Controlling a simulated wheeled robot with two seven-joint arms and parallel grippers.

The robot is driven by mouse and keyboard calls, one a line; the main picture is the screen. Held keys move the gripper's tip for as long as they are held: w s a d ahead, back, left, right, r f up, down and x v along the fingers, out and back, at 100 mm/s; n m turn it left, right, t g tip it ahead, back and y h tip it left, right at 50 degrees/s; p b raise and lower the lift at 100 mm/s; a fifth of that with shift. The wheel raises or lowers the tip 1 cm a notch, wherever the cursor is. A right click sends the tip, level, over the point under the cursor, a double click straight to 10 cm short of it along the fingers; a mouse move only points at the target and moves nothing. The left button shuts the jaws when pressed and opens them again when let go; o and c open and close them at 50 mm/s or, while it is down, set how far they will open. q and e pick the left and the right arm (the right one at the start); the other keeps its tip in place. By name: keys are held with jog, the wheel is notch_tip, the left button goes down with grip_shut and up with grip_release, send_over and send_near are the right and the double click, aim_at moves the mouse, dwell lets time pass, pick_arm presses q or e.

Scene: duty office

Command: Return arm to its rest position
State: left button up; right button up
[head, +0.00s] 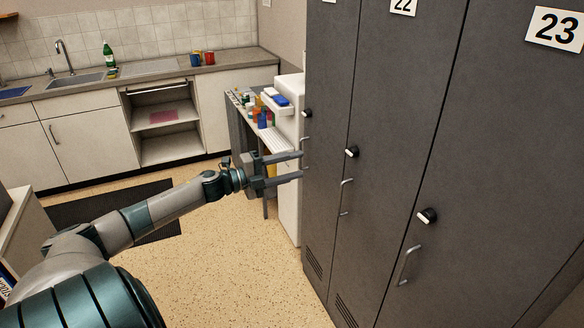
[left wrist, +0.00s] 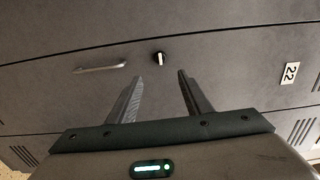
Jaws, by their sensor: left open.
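My left arm reaches in from the left in the head view, stretched out toward the grey lockers. My left gripper (head: 300,165) is open, with its two fingers apart and nothing seen between them. Its fingertips are close to the left edge of the lockers in the picture. In the left wrist view the open fingers (left wrist: 159,82) point at a grey locker door (left wrist: 225,65) with a black and white knob (left wrist: 159,58) and a handle (left wrist: 100,67). Whether the fingertips touch the door cannot be told. My right gripper is not in view.
Tall grey lockers (head: 400,150) fill the right side, their doors shut. A narrow table (head: 236,97) with bottles and small items stands behind my gripper, beside a white unit (head: 290,88). A kitchen counter (head: 215,68) runs along the back. The speckled floor (head: 230,270) below the arm is clear.

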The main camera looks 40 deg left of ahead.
pick_arm(q)
jog(key=shift+f, duration=0.1)
dwell(0.4)
